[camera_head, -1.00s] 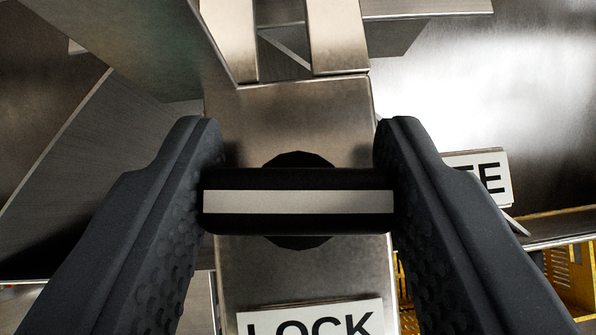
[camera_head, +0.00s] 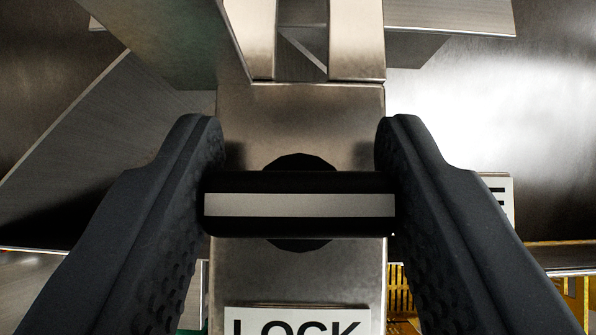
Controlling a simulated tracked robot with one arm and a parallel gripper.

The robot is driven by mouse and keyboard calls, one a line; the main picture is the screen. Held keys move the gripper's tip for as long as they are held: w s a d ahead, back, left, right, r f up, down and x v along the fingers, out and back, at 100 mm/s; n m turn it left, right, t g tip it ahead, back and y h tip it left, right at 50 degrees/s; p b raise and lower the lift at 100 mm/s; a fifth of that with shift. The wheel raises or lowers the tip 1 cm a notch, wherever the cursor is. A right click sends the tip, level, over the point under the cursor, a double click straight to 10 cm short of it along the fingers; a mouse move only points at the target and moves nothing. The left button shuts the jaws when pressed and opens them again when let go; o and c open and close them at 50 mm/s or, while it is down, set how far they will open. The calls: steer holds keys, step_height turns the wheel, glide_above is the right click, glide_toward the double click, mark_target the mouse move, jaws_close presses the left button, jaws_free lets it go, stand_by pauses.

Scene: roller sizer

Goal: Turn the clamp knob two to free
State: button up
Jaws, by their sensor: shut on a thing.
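The clamp knob (camera_head: 300,226) is a black bar with a pale stripe, on a round black hub (camera_head: 300,160). It lies level across the picture, crosswise on an upright metal bracket plate (camera_head: 300,115). My gripper (camera_head: 300,204) is shut on the knob, with one dark finger at each end of the bar. A white LOCK label (camera_head: 297,321) is below the knob, cut by the bottom edge. Another white label (camera_head: 508,205) at the right is mostly hidden behind my right finger.
Two metal uprights (camera_head: 356,40) rise from the bracket at the top. Sloping metal sheets (camera_head: 110,130) stand at the left. A shiny metal panel (camera_head: 470,120) fills the right. Yellow crates (camera_head: 574,292) show low at the right.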

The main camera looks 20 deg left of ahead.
steer(key=shift+r, duration=0.1)
steer(key=o, duration=0.9)
steer(key=shift+o, duration=0.4)
steer(key=shift+s, duration=0.1)
steer(key=b+v, duration=0.1)
steer(key=v, duration=1.2)
steer(key=shift+r+b, duration=0.2)
steer(key=shift+b, duration=0.2)
steer(key=shift+s, duration=0.1)
